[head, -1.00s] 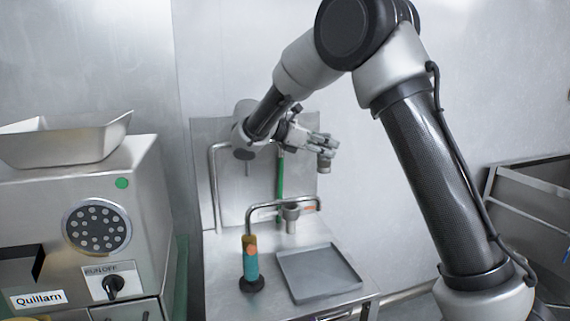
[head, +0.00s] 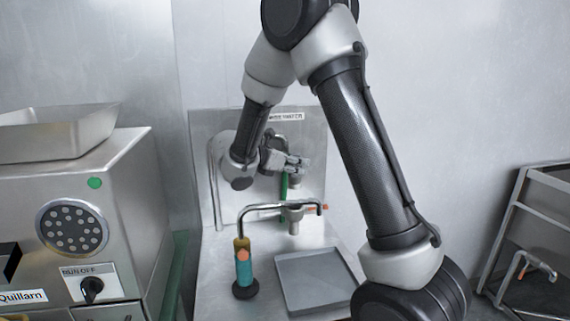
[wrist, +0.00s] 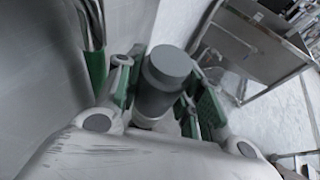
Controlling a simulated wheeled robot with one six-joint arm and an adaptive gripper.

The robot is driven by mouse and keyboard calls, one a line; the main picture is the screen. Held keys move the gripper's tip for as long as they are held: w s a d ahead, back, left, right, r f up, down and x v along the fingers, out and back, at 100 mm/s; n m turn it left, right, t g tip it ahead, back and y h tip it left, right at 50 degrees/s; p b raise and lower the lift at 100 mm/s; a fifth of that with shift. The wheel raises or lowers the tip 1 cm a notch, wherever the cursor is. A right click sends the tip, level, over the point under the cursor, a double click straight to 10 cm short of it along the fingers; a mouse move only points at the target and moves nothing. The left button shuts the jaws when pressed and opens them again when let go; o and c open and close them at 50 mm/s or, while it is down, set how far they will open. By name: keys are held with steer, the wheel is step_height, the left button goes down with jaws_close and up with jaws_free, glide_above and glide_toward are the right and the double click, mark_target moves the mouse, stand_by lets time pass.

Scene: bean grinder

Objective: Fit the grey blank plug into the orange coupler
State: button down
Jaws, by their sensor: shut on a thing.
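The grey blank plug (wrist: 168,72) is a short round cylinder in the wrist view, with its flat end toward the camera. My gripper (wrist: 165,95) is shut on it, with green-padded fingers on both sides. In the head view my gripper (head: 296,165) is above the bent metal pipe, in front of the steel back panel, and the plug is hard to make out. Small orange parts show on the teal upright (head: 244,268) and at the pipe's right end (head: 325,207). I cannot tell which is the orange coupler; neither shows in the wrist view.
The bent pipe (head: 270,206) stands over the steel bench, with a grey cup-shaped fitting (head: 293,216) near it. A shallow grey tray (head: 312,282) lies on the bench. A steel grinder (head: 75,220) stands left. A steel rack (head: 525,240) with another orange-tipped pipe (head: 524,270) is right.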

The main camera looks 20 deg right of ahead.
mark_target(290, 180)
steer(key=shift+a, duration=0.1)
steer(key=shift+f, duration=2.85)
steer(key=shift+f, duration=2.25)
steer(key=c, duration=0.9)
jaws_free()
steer(key=shift+o, duration=0.2)
step_height(290, 180, up, 10)
